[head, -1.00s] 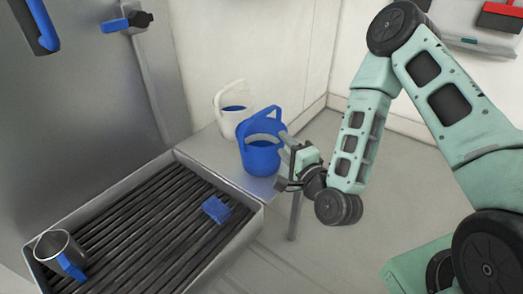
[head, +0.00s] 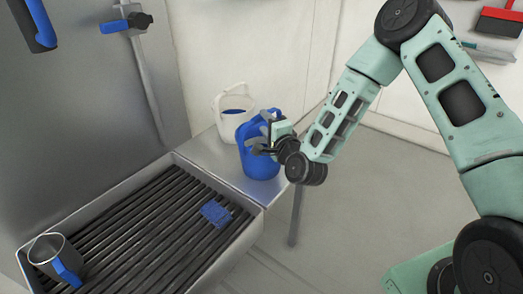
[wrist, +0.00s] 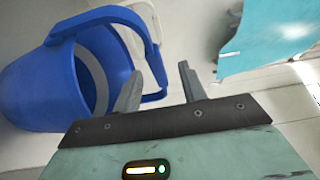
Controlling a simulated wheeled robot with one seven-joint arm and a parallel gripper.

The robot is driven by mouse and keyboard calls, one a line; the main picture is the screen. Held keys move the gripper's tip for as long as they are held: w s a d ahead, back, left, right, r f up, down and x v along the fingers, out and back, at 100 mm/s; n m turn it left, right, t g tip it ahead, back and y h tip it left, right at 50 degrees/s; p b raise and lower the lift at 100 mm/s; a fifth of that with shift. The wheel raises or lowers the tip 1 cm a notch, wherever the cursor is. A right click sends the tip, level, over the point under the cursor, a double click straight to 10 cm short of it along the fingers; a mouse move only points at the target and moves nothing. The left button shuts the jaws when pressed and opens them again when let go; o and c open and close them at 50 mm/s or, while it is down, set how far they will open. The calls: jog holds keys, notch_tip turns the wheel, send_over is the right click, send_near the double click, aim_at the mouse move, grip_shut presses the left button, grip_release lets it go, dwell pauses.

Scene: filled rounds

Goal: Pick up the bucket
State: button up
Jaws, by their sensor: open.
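The blue bucket (head: 258,163) stands upright on the metal ledge beside the grated basin. It fills the left of the wrist view (wrist: 35,85), where its handle (wrist: 152,55) arches to the right. My gripper (head: 265,124) is at the bucket's upper right side and covers part of its rim and handle in the head view. In the wrist view my gripper (wrist: 158,76) is open. The left finger overlaps the bucket's mouth, and the handle shows between the two fingers. I cannot tell whether either finger touches it.
A white bucket (head: 232,127) with blue inside stands just behind the blue one. The grated basin (head: 120,237) holds a blue brush (head: 216,213) and a steel jug (head: 50,253). A wall is close behind the buckets.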

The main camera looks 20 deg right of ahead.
aim_at(261, 117)
jog(key=w, duration=0.5)
jog(key=shift+f+p, duration=0.25)
jog(key=shift+p, duration=0.15)
grip_shut()
